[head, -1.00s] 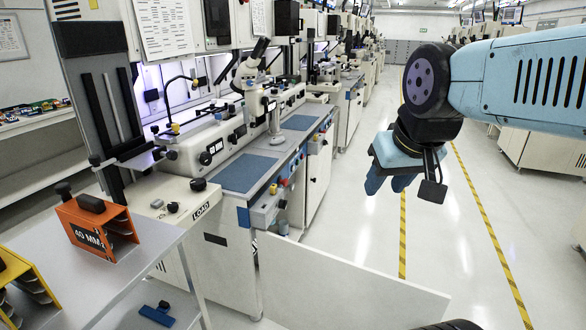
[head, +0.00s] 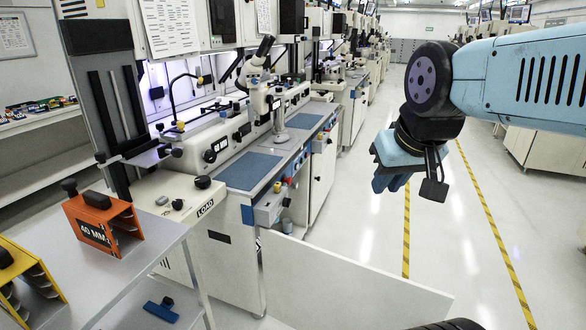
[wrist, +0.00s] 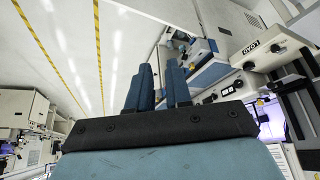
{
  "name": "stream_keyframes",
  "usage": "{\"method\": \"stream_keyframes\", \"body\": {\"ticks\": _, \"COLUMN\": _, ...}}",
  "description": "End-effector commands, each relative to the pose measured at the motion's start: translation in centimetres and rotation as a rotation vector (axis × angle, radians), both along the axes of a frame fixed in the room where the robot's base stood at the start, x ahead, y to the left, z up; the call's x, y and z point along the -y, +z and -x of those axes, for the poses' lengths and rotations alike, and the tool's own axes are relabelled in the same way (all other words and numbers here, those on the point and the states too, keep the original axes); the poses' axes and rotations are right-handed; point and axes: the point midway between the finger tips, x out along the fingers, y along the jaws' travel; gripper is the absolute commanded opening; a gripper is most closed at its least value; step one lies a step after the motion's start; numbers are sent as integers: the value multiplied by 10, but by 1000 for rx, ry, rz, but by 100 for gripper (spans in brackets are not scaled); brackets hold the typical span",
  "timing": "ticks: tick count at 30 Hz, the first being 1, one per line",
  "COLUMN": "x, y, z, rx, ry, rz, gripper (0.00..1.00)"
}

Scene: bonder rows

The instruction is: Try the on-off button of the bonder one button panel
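The button panel (head: 267,212) is a small grey box on the front of the nearest bonder (head: 232,235), below the blue work surface. Yellow and red knobs show at its top, too small to tell which is the on-off button. My gripper (head: 390,184) hangs over the aisle, right of the panel and well apart from it. In the wrist view its two blue fingers (wrist: 160,68) have a narrow gap between them and hold nothing. The bonder's LOAD corner (wrist: 262,50) shows upside down at the right of the wrist view; the panel's buttons are not clear there.
A pale low board (head: 345,280) stands in front of the bonder. A grey table (head: 140,250) at the lower left bears an orange 40 MM rack (head: 100,228) and a yellow rack (head: 30,285). The aisle floor (head: 440,240) with yellow-black stripes is clear.

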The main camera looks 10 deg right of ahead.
Motion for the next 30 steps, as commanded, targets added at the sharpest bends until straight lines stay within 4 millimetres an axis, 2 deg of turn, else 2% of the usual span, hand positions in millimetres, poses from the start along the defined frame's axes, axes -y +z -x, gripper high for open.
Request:
{"method": "stream_keyframes", "body": {"ticks": 1, "x": 0, "y": 0, "z": 0, "rx": 0, "ry": 0, "rz": 0, "gripper": 14}}
{"method": "stream_keyframes", "body": {"ticks": 6, "x": 0, "y": 0, "z": 0, "rx": 0, "ry": 0, "rz": 0, "gripper": 0}}
{"method": "stream_keyframes", "body": {"ticks": 30, "x": 0, "y": 0, "z": 0, "rx": 0, "ry": 0, "rz": 0, "gripper": 0}}
